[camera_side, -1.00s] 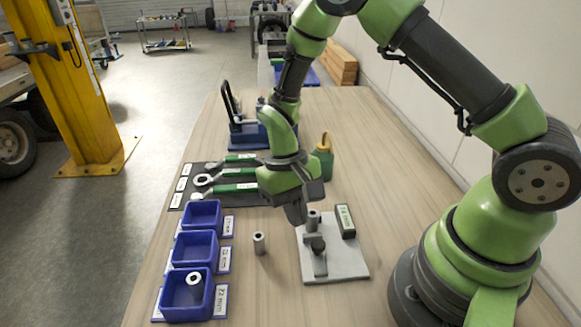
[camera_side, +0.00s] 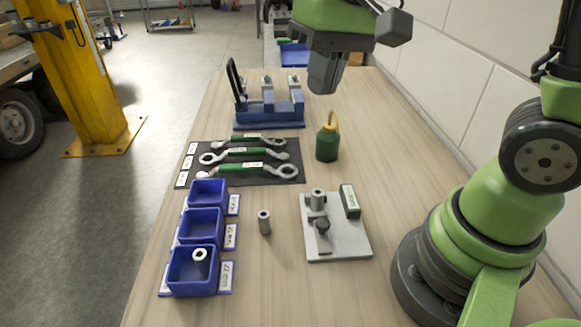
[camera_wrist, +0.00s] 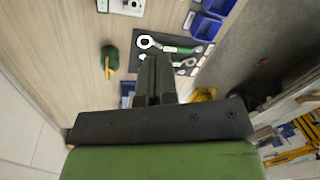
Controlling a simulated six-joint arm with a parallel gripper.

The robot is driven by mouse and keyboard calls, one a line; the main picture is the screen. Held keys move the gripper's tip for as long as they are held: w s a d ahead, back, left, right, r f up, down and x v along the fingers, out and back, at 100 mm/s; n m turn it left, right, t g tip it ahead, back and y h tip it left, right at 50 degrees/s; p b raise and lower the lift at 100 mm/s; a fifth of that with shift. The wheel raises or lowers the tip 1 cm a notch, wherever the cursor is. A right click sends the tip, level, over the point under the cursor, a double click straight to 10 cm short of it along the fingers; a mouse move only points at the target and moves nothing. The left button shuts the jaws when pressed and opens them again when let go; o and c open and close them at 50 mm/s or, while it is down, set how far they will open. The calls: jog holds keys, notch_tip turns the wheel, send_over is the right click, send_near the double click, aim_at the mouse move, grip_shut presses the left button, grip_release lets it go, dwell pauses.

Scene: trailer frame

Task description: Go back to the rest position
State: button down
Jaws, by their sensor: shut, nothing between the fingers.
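My gripper (camera_side: 324,88) hangs high above the far part of the wooden table, well clear of everything on it. Its fingers point down, are shut, and hold nothing. In the wrist view the closed fingers (camera_wrist: 155,70) show with the green-handled wrenches and a green bottle beyond them. The upper part of my arm runs out of the top of the side view.
Three wrenches (camera_side: 245,153) lie on a dark mat. Blue bins (camera_side: 192,294) line the left edge, the nearest holding a metal sleeve. Another sleeve (camera_side: 264,223) stands beside a grey fixture plate (camera_side: 345,245). A green bottle (camera_side: 327,146) and blue vise (camera_side: 270,121) stand farther back.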

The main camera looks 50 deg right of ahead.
jog(key=s+r+t, duration=0.5)
jog(key=s+t, duration=0.1)
jog(key=s, duration=0.4)
jog(key=shift+d+r, duration=0.2)
jog(key=shift+d, duration=0.15)
